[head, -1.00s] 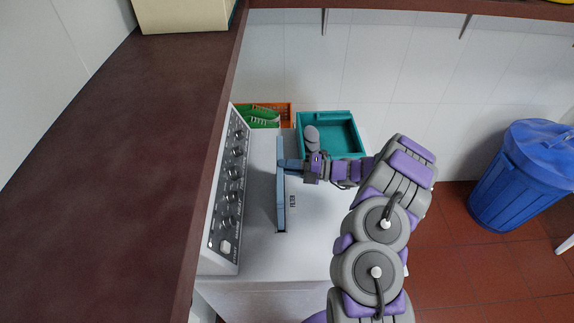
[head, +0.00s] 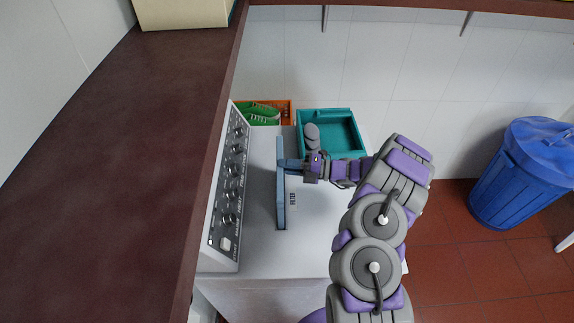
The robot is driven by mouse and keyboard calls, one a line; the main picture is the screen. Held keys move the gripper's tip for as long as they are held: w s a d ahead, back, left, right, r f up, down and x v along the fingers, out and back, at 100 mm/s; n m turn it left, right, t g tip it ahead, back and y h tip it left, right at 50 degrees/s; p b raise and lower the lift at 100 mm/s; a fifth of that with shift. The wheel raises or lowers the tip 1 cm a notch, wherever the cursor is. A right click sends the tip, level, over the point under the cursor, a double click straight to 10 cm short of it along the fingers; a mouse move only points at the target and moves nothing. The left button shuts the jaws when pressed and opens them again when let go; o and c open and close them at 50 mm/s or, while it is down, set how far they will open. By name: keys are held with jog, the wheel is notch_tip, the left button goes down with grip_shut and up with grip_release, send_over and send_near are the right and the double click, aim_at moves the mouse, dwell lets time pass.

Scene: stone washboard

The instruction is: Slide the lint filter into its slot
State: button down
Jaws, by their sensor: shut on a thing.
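The lint filter (head: 281,205) is a thin blue-grey panel seen nearly edge-on over the white machine top (head: 255,245). My gripper (head: 303,167) is to its right and shut on the filter's tab near its upper part. The word FILTER is printed on the machine top just right of the panel. The slot is not visible; the panel may cover it. I cannot tell whether the panel's lower edge is in the slot or above it.
A grey control panel with knobs (head: 228,190) rises left of the filter. A teal tray (head: 330,155) and an orange crate (head: 290,112) with green shoes (head: 261,117) stand behind. A dark red counter (head: 100,150) is at left. A blue bin (head: 525,175) is at right.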

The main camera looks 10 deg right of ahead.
notch_tip(320, 180, down, 7)
jog(key=b, duration=0.2)
dwell(2.5)
jog(key=shift+f+b, duration=2.1)
jog(key=shift+f, duration=1.4)
jog(key=shift+r, duration=0.15)
